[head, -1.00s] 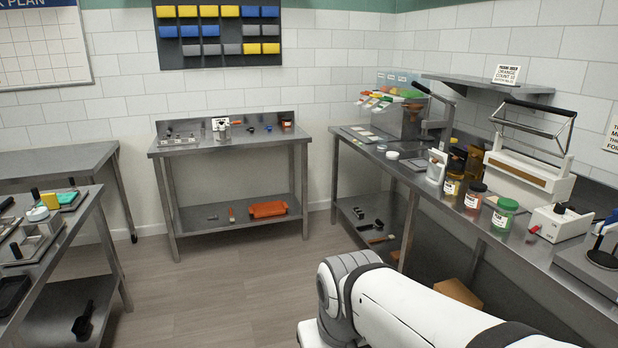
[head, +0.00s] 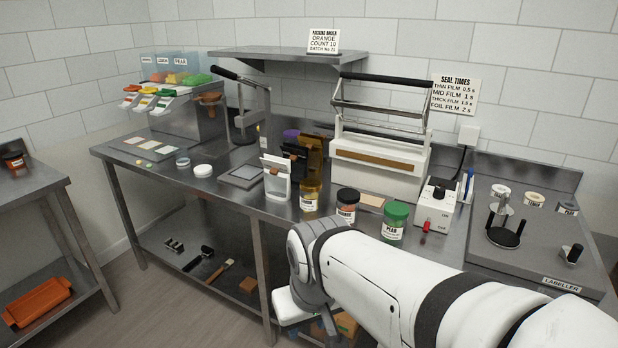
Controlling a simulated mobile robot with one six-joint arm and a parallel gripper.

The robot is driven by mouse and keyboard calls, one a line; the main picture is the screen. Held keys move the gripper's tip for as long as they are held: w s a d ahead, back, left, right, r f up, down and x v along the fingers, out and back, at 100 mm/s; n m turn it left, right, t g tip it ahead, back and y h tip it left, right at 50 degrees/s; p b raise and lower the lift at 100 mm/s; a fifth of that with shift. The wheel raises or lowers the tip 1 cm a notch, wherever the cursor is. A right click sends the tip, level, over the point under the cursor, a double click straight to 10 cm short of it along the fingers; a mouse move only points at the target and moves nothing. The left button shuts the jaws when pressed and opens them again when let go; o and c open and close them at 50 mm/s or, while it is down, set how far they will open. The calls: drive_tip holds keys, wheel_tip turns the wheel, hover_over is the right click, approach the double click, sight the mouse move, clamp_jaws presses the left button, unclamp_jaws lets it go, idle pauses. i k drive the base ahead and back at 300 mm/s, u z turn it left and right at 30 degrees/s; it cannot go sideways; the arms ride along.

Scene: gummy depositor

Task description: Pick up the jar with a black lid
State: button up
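A jar with a dark, near-black lid (head: 347,207) stands upright on the right-hand steel bench, with reddish-brown contents and a white label. My white arm crosses the lower right in front of the bench.
A sealer with a black bar (head: 379,165) stands behind the jars, and a white control box (head: 435,203) is right of them. A white pouch in a stand (head: 276,180) and brown pouches are on the left. A labeller (head: 505,232) fills the right end. Bench front left is fairly clear.

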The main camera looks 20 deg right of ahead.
sight(350, 212)
drive_tip(key=z, duration=0.25)
drive_tip(key=i, duration=1.1)
drive_tip(key=z, duration=0.35)
